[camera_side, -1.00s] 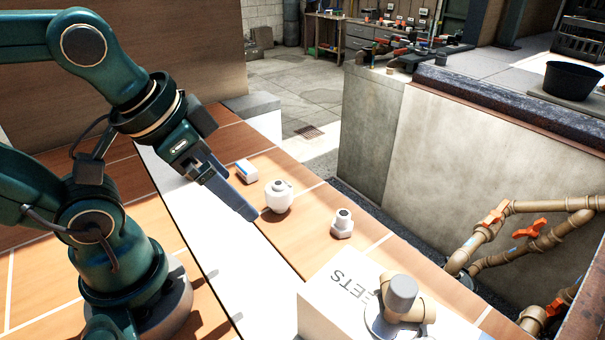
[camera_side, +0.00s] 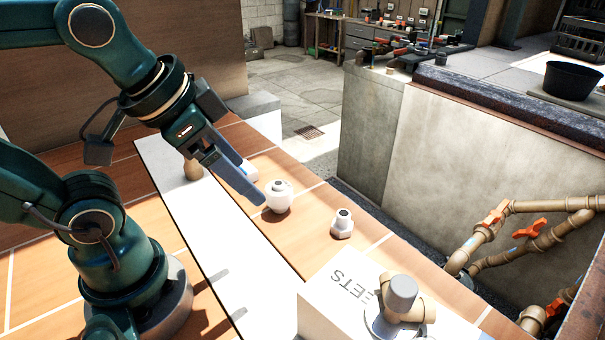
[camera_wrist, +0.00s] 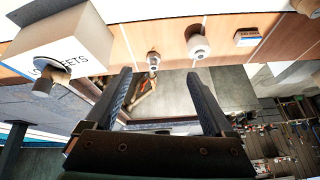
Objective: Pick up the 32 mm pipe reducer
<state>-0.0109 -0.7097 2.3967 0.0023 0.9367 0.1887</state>
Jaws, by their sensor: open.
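My gripper (camera_side: 251,181) is open and empty, its two fingers spread above the worktop. No label tells me which fitting is the 32 mm pipe reducer. A small grey-white fitting with a flanged base (camera_side: 342,224) stands upright on the tiles; it also shows in the wrist view (camera_wrist: 153,60). A rounded white fitting with a dark top (camera_side: 277,197) stands to its left, close beside a fingertip in the side view; it also shows in the wrist view (camera_wrist: 198,46). A tan piece (camera_side: 193,170) stands on the white strip behind my gripper.
A small white-and-blue box (camera_side: 251,172) is partly hidden by my fingers; it shows clearly in the wrist view (camera_wrist: 247,37). A white lettered box (camera_side: 325,312) at the front carries a grey-capped tan fitting (camera_side: 402,295). The worktop drops into a pit with tan pipes (camera_side: 545,207).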

